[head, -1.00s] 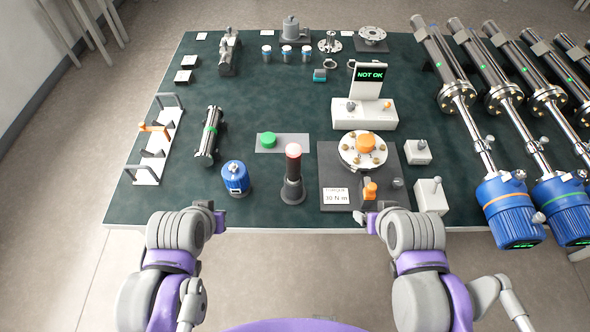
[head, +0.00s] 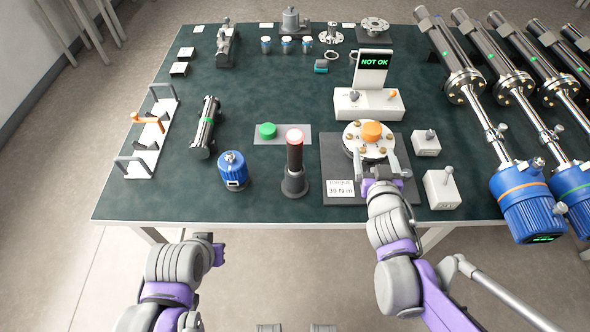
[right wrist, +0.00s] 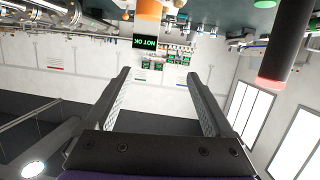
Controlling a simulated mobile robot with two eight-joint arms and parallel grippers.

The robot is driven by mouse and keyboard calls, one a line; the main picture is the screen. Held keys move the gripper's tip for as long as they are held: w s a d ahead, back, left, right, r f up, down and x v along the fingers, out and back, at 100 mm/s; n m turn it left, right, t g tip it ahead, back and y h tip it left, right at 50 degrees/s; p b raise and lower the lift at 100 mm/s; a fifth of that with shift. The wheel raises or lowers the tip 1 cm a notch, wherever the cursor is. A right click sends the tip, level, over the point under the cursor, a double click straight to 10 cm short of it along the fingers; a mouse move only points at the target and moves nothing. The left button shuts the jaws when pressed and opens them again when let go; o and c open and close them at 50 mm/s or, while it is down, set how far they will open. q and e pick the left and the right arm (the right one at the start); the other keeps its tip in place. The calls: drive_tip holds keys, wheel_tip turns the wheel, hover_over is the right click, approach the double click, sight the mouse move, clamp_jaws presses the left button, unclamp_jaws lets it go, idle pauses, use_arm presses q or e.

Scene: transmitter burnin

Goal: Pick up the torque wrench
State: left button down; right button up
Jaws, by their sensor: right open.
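My right gripper (head: 376,161) is open, its fingers apart just in front of the round bolted flange (head: 353,138) with an orange knob (head: 371,131) on top. In the right wrist view, an orange piece (right wrist: 148,9) shows at the top, beyond the empty fingers (right wrist: 157,92). I cannot tell whether it is the knob or the small orange-topped tool that stood in front of the flange; my gripper covers that spot. An orange handle (head: 148,119) lies on the white rack (head: 143,160) at left; I cannot tell which is the torque wrench. My left gripper (head: 216,249) is off the table's front edge.
A lit lamp post (head: 294,165) and a blue motor (head: 233,171) stand left of the flange. White switch boxes (head: 442,190) stand at right. The NOT OK display (head: 373,73) is behind. Large transmitters (head: 530,207) lie along the right side.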

drive_tip(key=w+a+f+n+t+y+b, duration=0.25)
drive_tip(key=a+f+y, duration=0.2)
drive_tip(key=a, duration=0.25)
drive_tip(key=n+g+y+b, duration=0.3)
drive_tip(key=n+y, duration=0.2)
drive_tip(key=y, duration=0.2)
approach(299, 162)
drive_tip(key=shift+t, duration=0.25)
drive_tip(key=x, duration=0.4)
drive_tip(key=shift+w+a+f, duration=0.15)
drive_tip(key=shift+w, duration=0.05)
drive_tip(key=shift+w+a+p, duration=0.2)
drive_tip(key=shift+a+p, duration=0.05)
drive_tip(key=shift+p, duration=0.05)
drive_tip(key=x, duration=0.4)
drive_tip(key=shift+w+a+p, duration=0.15)
drive_tip(key=shift+w+p, duration=0.15)
drive_tip(key=shift+w, duration=0.05)
drive_tip(key=x, duration=0.2)
drive_tip(key=p+x, duration=0.1)
drive_tip(key=x, duration=0.2)
drive_tip(key=shift+w+a+f, duration=0.15)
drive_tip(key=shift+f, duration=0.1)
use_arm(q)
drive_tip(key=f, duration=0.5)
drive_tip(key=shift+s+f, duration=0.15)
drive_tip(key=shift+s, duration=0.1)
use_arm(e)
clamp_jaws()
